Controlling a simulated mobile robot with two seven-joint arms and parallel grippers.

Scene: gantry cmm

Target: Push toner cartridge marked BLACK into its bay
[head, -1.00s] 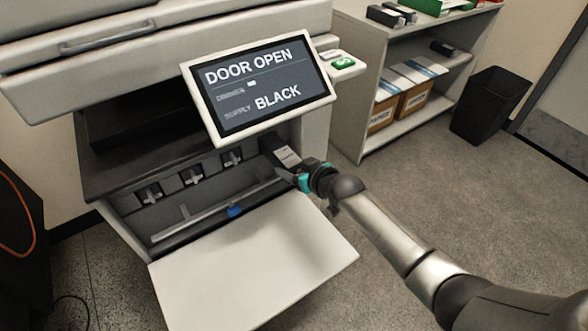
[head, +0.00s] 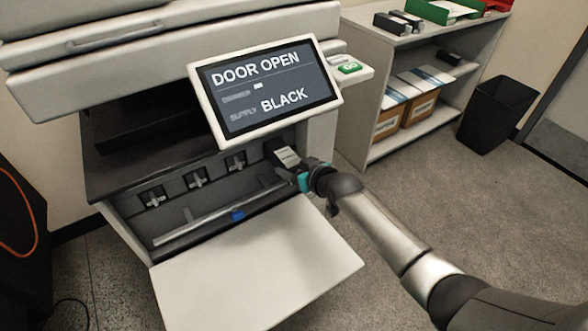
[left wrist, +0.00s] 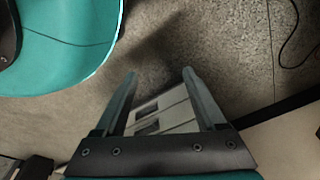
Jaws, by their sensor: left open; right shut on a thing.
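The black toner cartridge (head: 281,150) with a pale label sits partly in the rightmost bay of the open printer (head: 110,215), its near end sticking out. My right gripper (head: 299,174) is shut on the cartridge's near end and hides part of it. The screen (head: 264,88) reads DOOR OPEN and SUPPLY BLACK. The other bays (head: 196,177) to the left each show a pale fitting. My left gripper (left wrist: 158,100) is open and empty over the floor in the left wrist view; it is not in the head view.
The lowered front door (head: 260,258) juts out below the bays. A blue part (head: 237,215) sits on the rail inside. A shelf (head: 400,142) with boxes and a black bin (head: 495,115) stand at the right. The floor in front is open.

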